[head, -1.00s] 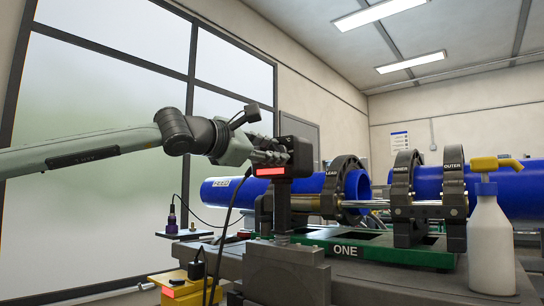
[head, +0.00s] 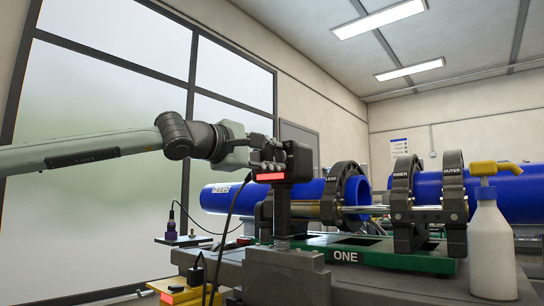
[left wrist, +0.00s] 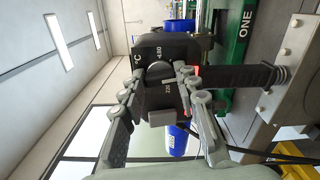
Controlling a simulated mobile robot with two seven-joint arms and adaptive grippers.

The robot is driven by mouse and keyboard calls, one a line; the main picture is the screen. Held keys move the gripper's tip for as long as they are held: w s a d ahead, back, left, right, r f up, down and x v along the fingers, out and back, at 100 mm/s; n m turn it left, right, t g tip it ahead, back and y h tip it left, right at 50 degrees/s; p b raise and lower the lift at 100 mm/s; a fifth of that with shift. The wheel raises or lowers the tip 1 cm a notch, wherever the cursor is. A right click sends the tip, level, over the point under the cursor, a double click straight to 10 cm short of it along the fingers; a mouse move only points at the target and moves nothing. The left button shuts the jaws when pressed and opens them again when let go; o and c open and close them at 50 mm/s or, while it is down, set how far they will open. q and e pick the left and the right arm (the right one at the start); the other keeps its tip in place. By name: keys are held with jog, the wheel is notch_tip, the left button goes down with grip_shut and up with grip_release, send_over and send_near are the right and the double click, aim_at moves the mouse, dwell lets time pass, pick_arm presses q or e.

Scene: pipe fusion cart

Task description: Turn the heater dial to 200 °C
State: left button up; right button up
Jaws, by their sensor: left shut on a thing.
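The black heater box (head: 299,162) stands on a post at the cart's near end, with a lit red strip (head: 270,177) on its lower edge. In the left wrist view its dark face (left wrist: 180,45) shows sideways, with "°C", "180" and "220" marks. The round grey dial (left wrist: 159,71) is on that face, partly covered by my fingers. My left gripper (head: 272,155) is at the box's left side; in the left wrist view (left wrist: 160,76) its fingers are shut on the dial from both sides. I cannot read the exact setting. My right gripper is not in view.
Blue pipes (head: 312,195) lie in black clamp rings (head: 403,205) over a green frame (head: 345,256). A white bottle with a yellow pump (head: 490,245) stands at the right. Black cables hang beside the heater post. A yellow block (head: 180,293) is at the lower left.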

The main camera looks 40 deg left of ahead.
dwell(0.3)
pick_arm(q)
jog(key=o, duration=1.2)
jog(key=shift+c, duration=0.2)
jog(key=s, duration=1.2)
jog(key=shift+a, duration=0.45)
jog(key=shift+f, duration=0.1)
